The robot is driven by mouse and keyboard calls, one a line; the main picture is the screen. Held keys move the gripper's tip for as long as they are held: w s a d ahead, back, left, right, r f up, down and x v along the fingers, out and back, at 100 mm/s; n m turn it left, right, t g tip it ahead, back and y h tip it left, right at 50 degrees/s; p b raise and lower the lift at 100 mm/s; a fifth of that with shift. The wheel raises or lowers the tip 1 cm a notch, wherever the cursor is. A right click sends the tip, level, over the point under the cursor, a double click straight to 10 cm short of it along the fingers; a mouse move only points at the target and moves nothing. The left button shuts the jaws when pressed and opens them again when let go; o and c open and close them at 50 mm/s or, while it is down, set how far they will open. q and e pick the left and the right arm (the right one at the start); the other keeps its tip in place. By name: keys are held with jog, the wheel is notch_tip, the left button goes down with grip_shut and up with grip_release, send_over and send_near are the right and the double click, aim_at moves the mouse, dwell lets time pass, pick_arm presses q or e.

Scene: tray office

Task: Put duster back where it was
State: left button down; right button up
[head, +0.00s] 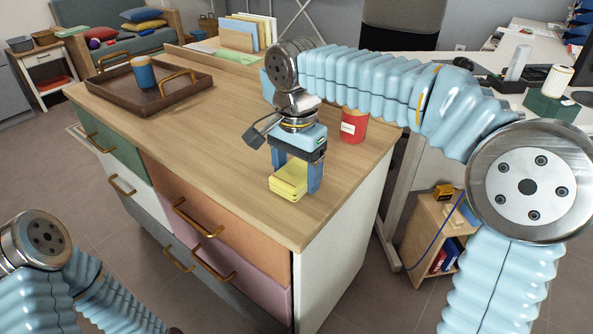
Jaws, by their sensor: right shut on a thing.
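The duster looks like a folded yellow cloth (287,182). It is at the right front part of the wooden cabinet top (215,140). My right gripper (296,174) points down, with its blue fingers on either side of the duster, and is shut on it. I cannot tell whether the duster touches the cabinet top or hangs just above it. My left arm shows at the bottom left, in front of the cabinet, but its gripper is out of the picture.
A brown tray (117,98) with a blue cup (143,72) stands at the cabinet's back left. A red can (354,127) stands close behind and right of my right gripper. Paper files (238,36) stand at the back. The middle of the top is clear.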

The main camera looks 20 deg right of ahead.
aim_at(296, 170)
jog(key=o, duration=1)
jog(key=shift+f, duration=0.1)
notch_tip(296, 170, up, 12)
jog(key=p, duration=0.2)
jog(key=shift+p, duration=0.35)
